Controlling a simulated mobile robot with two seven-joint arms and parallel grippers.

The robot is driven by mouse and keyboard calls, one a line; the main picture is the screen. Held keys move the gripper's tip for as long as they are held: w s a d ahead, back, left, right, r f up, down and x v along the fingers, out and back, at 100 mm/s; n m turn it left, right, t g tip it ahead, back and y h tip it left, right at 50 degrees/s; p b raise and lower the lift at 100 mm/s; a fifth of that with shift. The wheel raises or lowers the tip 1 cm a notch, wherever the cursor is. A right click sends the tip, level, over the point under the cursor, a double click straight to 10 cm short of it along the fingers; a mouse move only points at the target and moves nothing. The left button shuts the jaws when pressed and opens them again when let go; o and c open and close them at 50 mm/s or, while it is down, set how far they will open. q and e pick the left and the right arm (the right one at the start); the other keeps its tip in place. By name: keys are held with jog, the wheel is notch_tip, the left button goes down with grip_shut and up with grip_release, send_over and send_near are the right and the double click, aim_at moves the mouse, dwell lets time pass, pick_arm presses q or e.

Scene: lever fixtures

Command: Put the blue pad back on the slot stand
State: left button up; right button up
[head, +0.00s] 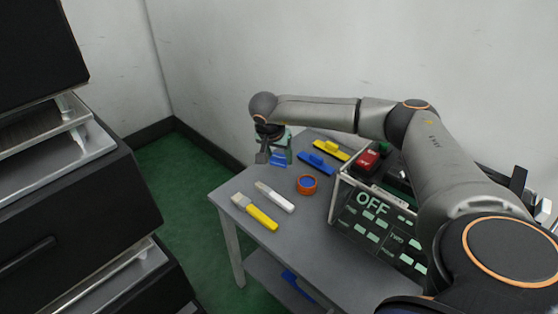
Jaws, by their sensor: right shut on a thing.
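My right gripper (270,155) is at the far left corner of the grey table (235,186), pointing down. It is shut on a small blue piece, which looks like the blue pad (279,158); the fingers hide part of it. A pale greenish thing (289,143) shows right behind the gripper; it may be the slot stand, but it is mostly hidden. I cannot tell whether the pad touches it. My left gripper is not in view.
A blue block with a raised handle (314,165) and a similar yellow one (332,149) lie nearby. An orange ring with a blue centre (307,184) and two brushes (256,211) lie on the table. An "OFF" control box (374,203) stands right. Dark drawers (62,190) stand left.

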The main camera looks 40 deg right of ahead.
aim_at(278, 160)
notch_tip(278, 160, down, 4)
jog(key=shift+w+d+r+b, duration=0.1)
jog(key=shift+w+d+b, duration=0.05)
jog(key=shift+b, duration=0.75)
jog(key=shift+r, duration=0.1)
jog(key=o, duration=1.2)
